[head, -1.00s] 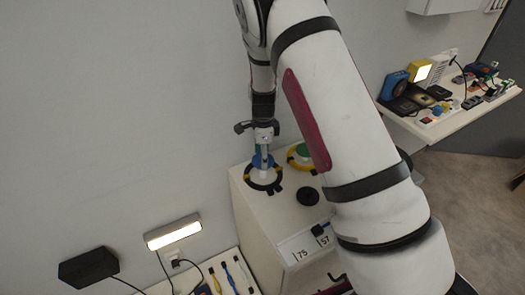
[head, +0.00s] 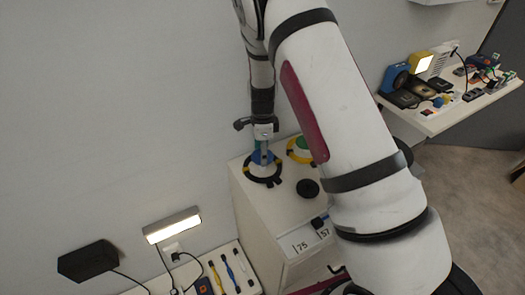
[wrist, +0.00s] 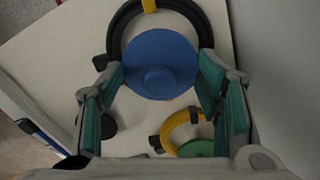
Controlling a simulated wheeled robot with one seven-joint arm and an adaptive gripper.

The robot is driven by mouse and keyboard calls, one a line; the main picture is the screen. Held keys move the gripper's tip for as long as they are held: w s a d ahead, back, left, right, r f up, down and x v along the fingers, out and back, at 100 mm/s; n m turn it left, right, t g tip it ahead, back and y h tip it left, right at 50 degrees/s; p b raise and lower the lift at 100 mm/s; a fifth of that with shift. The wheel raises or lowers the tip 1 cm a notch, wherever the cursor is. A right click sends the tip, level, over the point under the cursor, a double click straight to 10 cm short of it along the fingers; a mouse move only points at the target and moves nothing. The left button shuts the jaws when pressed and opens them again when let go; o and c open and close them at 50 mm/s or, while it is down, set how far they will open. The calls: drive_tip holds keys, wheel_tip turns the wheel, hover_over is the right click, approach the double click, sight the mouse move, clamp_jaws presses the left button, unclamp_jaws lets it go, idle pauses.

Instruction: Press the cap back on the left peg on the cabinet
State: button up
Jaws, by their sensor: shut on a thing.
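The blue round cap (wrist: 158,64), a disc with a raised knob, is between the fingers of my gripper (wrist: 161,72) in the wrist view. The fingers' green pads touch its rim. In the head view my gripper (head: 263,143) points down over the left peg on the white cabinet (head: 262,210), with the blue cap (head: 262,157) at its tips. A black ring with yellow marks (head: 263,181) lies around the left peg's base. The cap hides the peg's top, so I cannot tell whether it is fully seated.
A green cap (head: 304,144) with a yellow ring stands to the right on the cabinet. A black disc (head: 308,188) lies in front. The wall is close behind. A lit lamp (head: 172,225) and tools are lower left; a cluttered shelf (head: 440,122) is at right.

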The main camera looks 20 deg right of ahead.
drive_tip(key=shift+f+b, duration=0.35)
drive_tip(key=shift+f, duration=0.45)
drive_tip(key=o, duration=1)
drive_tip(key=o, duration=0.4)
drive_tip(key=shift+r, duration=0.1)
drive_tip(key=shift+r+p, duration=1.25)
drive_tip(key=shift+r, duration=2.2)
